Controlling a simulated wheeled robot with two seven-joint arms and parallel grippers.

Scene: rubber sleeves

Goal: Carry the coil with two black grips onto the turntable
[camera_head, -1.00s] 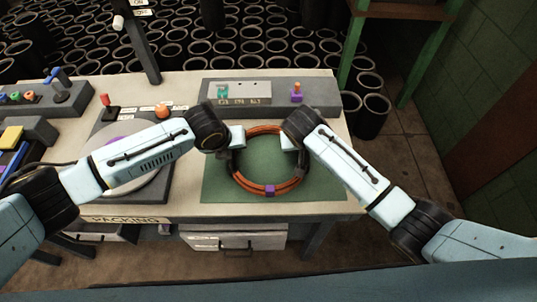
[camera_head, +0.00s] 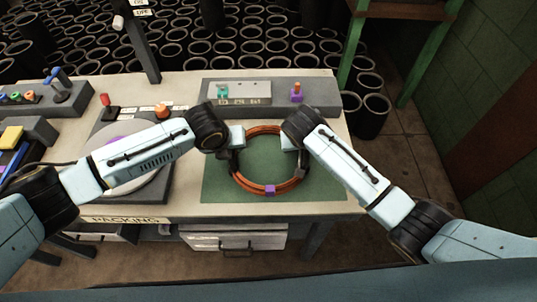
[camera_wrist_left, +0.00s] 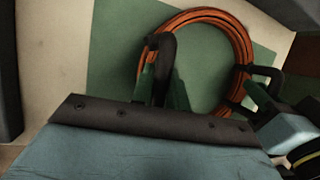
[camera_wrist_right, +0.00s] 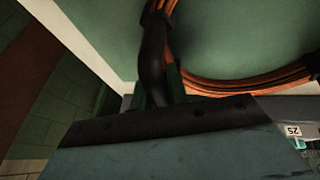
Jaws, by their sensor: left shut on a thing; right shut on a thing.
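The orange coil (camera_head: 249,183) is a ring with a purple tag (camera_head: 270,190) at its front, over the green mat (camera_head: 215,188). I cannot tell whether it touches the mat. My left gripper (camera_head: 234,154) is shut on its left black grip, which shows in the left wrist view (camera_wrist_left: 164,48). My right gripper (camera_head: 301,163) is shut on its right black grip, which shows in the right wrist view (camera_wrist_right: 153,52). The turntable, a pale round disc (camera_head: 152,188) on a dark base, stands left of the mat, partly hidden by my left arm.
A grey panel (camera_head: 325,97) with a purple and orange knob stands behind the mat. A red-topped lever (camera_head: 105,101) and an orange button (camera_head: 162,112) sit behind the turntable. Trays with coloured parts (camera_head: 12,135) are at far left. A dark post (camera_head: 143,50) rises at the back.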

